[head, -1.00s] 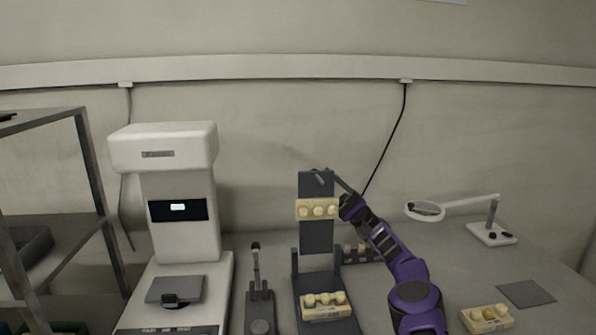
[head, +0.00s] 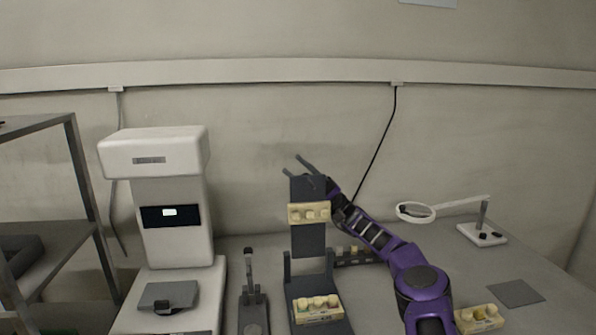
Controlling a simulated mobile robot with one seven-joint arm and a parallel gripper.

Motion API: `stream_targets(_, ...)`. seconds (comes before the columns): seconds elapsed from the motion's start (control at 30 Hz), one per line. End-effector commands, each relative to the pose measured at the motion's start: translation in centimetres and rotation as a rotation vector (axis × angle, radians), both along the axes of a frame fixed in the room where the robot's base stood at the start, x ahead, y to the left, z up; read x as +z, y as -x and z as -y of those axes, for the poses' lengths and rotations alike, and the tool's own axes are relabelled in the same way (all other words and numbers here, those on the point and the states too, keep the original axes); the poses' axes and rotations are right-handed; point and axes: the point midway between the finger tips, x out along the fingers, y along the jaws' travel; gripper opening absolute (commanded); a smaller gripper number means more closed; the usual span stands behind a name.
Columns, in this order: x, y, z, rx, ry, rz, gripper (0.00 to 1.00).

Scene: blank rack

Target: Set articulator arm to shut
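The articulator stands in the middle of the bench, with its dark base (head: 322,327) holding a lower dental model (head: 318,308). Its dark upper arm (head: 308,240) is raised upright, well apart from the base, and carries an upper dental model (head: 309,213) on its front. My gripper (head: 291,163) is at the top edge of the raised arm, reaching in from the right. Its two fingers are spread and point up and left. Nothing shows between the fingertips. I cannot tell whether the gripper touches the arm.
A pale bench machine (head: 180,235) stands left of the articulator, with a small dark lever stand (head: 252,300) between them. A ring magnifier (head: 482,232), a grey pad (head: 515,292) and another dental model (head: 480,318) are at the right. A low dark rack (head: 358,258) sits behind.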

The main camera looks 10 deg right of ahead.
Motion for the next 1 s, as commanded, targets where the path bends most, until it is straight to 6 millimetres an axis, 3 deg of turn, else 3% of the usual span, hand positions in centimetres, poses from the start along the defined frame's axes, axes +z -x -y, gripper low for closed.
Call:
stream_targets(0.03, -0.02, 0.00, 0.01, 0.000, 0.000, 0.000, 0.34)
stream_targets(0.23, -0.04, -0.01, 0.00, 0.000, 0.000, 0.000, 0.00)
stream_targets(1.0, -0.11, -0.01, -0.01, 0.001, 0.001, -0.001, 0.00)
